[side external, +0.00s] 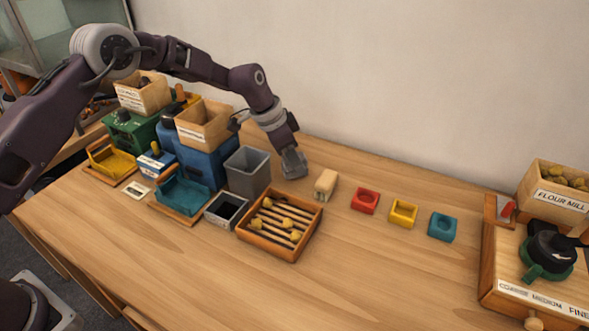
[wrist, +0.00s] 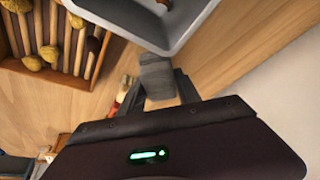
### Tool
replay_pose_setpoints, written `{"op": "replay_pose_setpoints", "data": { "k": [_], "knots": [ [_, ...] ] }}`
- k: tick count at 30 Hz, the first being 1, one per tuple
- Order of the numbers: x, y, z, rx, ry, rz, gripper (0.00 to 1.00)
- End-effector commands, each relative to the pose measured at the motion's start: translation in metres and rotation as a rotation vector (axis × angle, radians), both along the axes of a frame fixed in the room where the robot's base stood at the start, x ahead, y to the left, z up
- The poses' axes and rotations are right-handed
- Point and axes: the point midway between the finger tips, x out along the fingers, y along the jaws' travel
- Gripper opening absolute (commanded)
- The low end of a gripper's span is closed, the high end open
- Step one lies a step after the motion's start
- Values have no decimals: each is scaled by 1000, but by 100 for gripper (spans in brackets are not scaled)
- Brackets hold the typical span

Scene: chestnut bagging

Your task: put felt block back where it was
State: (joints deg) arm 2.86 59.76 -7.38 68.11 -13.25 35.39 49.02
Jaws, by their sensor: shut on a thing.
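The felt block (wrist: 157,72) is dark grey and boxy, and in the wrist view it sits between the two fingers of my gripper (wrist: 156,88). My gripper is shut on it. In the side external view my gripper (side external: 291,152) points down over the back of the table, right of the tall grey bin, with the grey block (side external: 294,165) at its tip. I cannot tell whether the block touches the table.
The tall grey bin (side external: 247,176) stands just left, and a slatted wooden tray (side external: 262,248) holding nuts is in front. The front table is clear.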

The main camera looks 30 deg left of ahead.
Motion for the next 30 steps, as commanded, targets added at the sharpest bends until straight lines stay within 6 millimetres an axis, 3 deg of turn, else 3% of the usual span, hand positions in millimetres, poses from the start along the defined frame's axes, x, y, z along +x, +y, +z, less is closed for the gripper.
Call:
{"op": "replay_pose_setpoints", "data": {
  "k": [4,14,15,17,26,30],
  "knots": [
    [0,0,-26,-1,2,0,0],
    [0,0,-30,0,0,-1,0],
    [0,0,-30,0,0,-1,47],
    [0,0,-30,0,0,-1,59],
    [0,0,-29,0,0,-1,61],
    [-4,4,-12,-1,-2,-1,61]
  ]
}}
